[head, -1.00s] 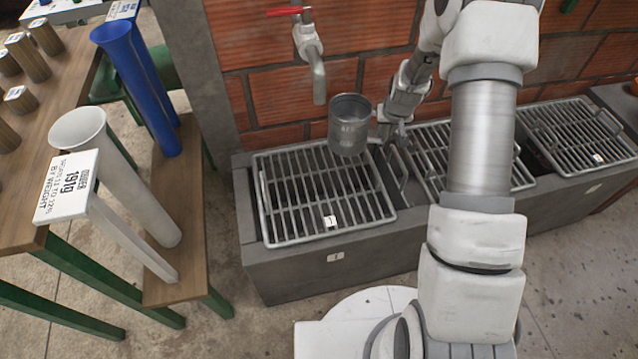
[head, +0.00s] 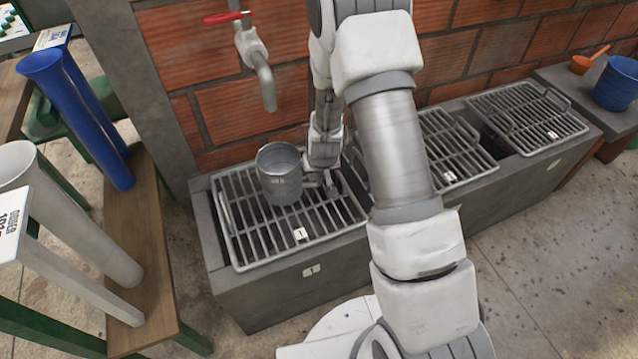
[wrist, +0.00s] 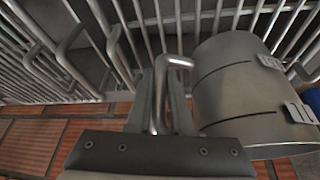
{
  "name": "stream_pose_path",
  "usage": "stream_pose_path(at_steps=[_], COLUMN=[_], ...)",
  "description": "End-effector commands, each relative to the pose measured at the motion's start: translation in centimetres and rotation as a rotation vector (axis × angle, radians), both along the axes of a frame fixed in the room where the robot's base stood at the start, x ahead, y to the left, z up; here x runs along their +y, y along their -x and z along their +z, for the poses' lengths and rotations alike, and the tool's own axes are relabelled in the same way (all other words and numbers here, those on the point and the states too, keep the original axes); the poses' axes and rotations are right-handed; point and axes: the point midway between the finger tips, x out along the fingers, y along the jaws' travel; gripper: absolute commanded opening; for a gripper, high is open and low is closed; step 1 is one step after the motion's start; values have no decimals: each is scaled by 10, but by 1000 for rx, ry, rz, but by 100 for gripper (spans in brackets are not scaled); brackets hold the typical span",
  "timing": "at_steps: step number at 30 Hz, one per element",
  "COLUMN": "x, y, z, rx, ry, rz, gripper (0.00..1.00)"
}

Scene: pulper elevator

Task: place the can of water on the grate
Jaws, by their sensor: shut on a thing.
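The grey metal can (head: 280,182) is upright over the back-left part of the grate marked 1 (head: 262,250). Its base is at or just above the bars; I cannot tell whether it touches. My gripper (head: 328,182) is at the can's right side, shut on its handle. In the wrist view the gripper (wrist: 165,98) has its fingers around the bent metal handle, with the can (wrist: 240,85) on the right and the grate bars (wrist: 185,22) behind. The can's inside looks pale grey; I cannot make out the water level.
A tap with a red lever (head: 258,65) hangs from the brick wall, behind and left of the can. More grates (head: 527,112) run to the right along the concrete trough. A blue bucket (head: 617,85) stands far right. A wooden bench (head: 150,230) with tubes is at left.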

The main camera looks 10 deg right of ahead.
Motion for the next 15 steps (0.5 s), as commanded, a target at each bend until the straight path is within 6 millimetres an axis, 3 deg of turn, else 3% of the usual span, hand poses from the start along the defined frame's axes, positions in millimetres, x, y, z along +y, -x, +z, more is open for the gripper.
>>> stream_pose_path(at_steps=[3,6,15], x=[0,0,0], y=[1,0,0], z=[-24,-33,-34], rx=[3,1,1], ry=[0,0,0], rz=[0,1,1], gripper=[0,0,0])
